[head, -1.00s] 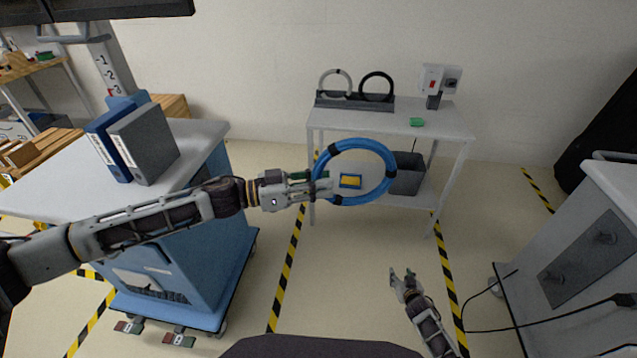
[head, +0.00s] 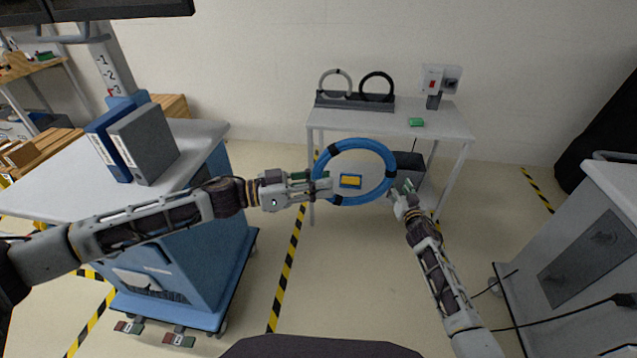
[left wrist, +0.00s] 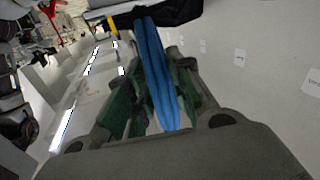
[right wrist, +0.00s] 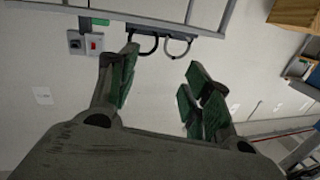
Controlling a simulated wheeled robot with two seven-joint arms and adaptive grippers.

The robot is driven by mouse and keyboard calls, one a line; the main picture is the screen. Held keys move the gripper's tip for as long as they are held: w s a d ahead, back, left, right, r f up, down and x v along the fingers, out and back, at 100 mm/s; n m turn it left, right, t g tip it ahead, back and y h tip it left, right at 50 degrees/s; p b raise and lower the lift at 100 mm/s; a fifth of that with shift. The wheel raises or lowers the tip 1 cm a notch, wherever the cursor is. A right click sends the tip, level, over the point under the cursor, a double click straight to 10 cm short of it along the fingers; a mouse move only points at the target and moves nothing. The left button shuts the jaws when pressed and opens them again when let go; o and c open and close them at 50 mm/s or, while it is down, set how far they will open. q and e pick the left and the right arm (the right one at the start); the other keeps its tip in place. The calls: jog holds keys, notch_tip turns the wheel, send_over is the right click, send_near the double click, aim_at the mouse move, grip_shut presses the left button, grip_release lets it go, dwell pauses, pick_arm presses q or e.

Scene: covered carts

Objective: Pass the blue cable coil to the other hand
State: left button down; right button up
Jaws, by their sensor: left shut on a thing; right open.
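The blue cable coil (head: 355,144) is a ring with dark bands, held upright in the air in the head view. My left gripper (head: 322,188) is shut on its left side. In the left wrist view the coil (left wrist: 158,70) runs between the green finger pads of my left gripper (left wrist: 155,105). My right gripper (head: 402,190) is open and empty, just beside the coil's lower right edge; I cannot tell whether they touch. In the right wrist view my right gripper (right wrist: 158,90) has its green pads apart with nothing between them, and the blue coil is not visible.
A white table (head: 441,119) behind holds a rack (head: 355,101) with a grey and a black coil, and a green item (head: 416,122). A grey bin (head: 408,168) stands on its lower shelf. A blue cart (head: 196,230) with binders is at left, a grey cabinet (head: 590,250) at right.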

jog(key=w+a+r+n+t+y, duration=0.1)
jog(key=a+r+t+y, duration=0.2)
jog(key=r, duration=1.5)
jog(key=a+r+n+t+y, duration=0.1)
jog(key=a+r+t+y, duration=0.15)
jog(key=r, duration=1.55)
jog(key=s+a+r+n+y, duration=0.2)
jog(key=s+r, duration=0.1)
jog(key=r, duration=0.5)
jog(key=s+a+r+n+y, duration=0.2)
jog(key=s+a+r, duration=0.15)
jog(key=r, duration=0.45)
jog(key=s+a+r+n+t, duration=0.2)
jog(key=s+a+r, duration=0.1)
jog(key=s+r, duration=0.2)
jog(key=n+g+h, duration=0.3)
jog(key=n+h, duration=0.1)
jog(key=h, duration=1.3)
send_over(340, 152)
jog(key=a, duration=0.2)
notch_tip(340, 152, down, 17)
jog(key=shift+s+d+r, duration=0.1)
jog(key=s+a+f+n+g, duration=0.2)
jog(key=s+f+n+g, duration=0.2)
jog(key=s+f+n, duration=0.3)
jog(key=s+f, duration=0.2)
jog(key=s, duration=0.1)
jog(key=shift+n+g+h, duration=0.3)
jog(key=shift+g+h, duration=0.05)
jog(key=shift+d, duration=0.1)
